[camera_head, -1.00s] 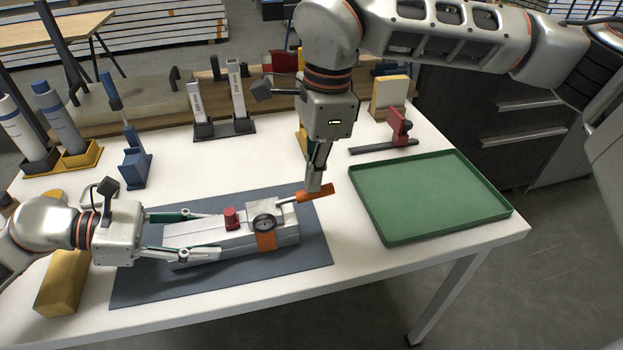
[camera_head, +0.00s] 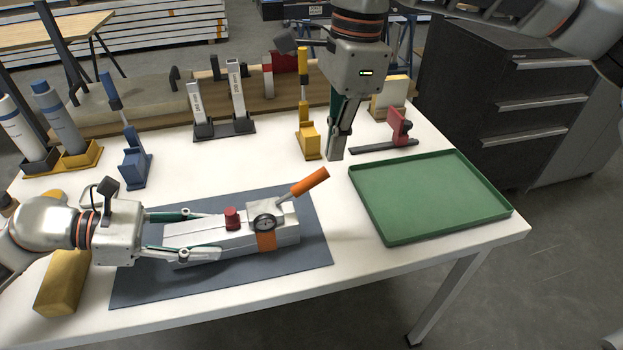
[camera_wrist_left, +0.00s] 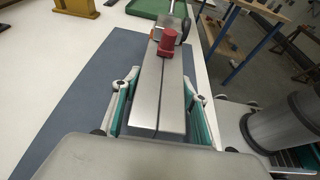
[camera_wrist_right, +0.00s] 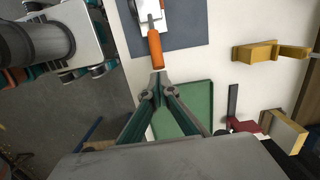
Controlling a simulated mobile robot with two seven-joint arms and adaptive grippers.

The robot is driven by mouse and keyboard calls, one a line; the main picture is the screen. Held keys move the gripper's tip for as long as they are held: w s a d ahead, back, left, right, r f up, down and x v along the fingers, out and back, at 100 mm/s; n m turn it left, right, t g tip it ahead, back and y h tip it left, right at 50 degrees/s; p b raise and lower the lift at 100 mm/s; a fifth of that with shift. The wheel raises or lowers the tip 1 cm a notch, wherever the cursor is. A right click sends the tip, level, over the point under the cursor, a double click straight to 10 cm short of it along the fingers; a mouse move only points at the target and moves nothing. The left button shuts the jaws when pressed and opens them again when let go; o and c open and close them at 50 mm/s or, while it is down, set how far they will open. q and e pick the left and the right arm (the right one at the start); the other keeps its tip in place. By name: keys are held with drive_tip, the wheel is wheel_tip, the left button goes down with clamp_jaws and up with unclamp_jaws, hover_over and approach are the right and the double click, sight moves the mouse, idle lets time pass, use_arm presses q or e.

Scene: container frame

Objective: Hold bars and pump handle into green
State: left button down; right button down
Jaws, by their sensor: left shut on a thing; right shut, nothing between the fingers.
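Two grey metal bars (camera_head: 190,233) lie side by side on the dark blue mat. My left gripper (camera_head: 198,233) is shut across them from the left, one finger along each side; the left wrist view shows the bars (camera_wrist_left: 158,95) between its fingers. A red knob (camera_head: 232,218) stands on the bars. At their right end is a block with a round gauge (camera_head: 264,222), an orange patch below it, and a pump handle with an orange grip (camera_head: 310,182), tilted up to the right. The gauge's needle is too small to read. My right gripper (camera_head: 336,158) is shut and empty, behind and right of the handle.
An empty green tray (camera_head: 430,165) lies at the table's right. A yellow stand (camera_head: 308,140) and a red clamp-like tool (camera_head: 398,127) are close to my right gripper. A yellow block (camera_head: 62,283) lies front left.

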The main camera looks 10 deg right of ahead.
use_arm(q)
drive_tip(key=shift+f, duration=0.1)
use_arm(e)
wheel_tip(320, 180, up, 7)
drive_tip(key=shift+d+f, duration=0.15)
drive_tip(key=shift+d, duration=0.2)
idle(0.8)
use_arm(q)
drive_tip(key=c, duration=1.1)
unclamp_jaws()
drive_tip(key=shift+o, duration=0.2)
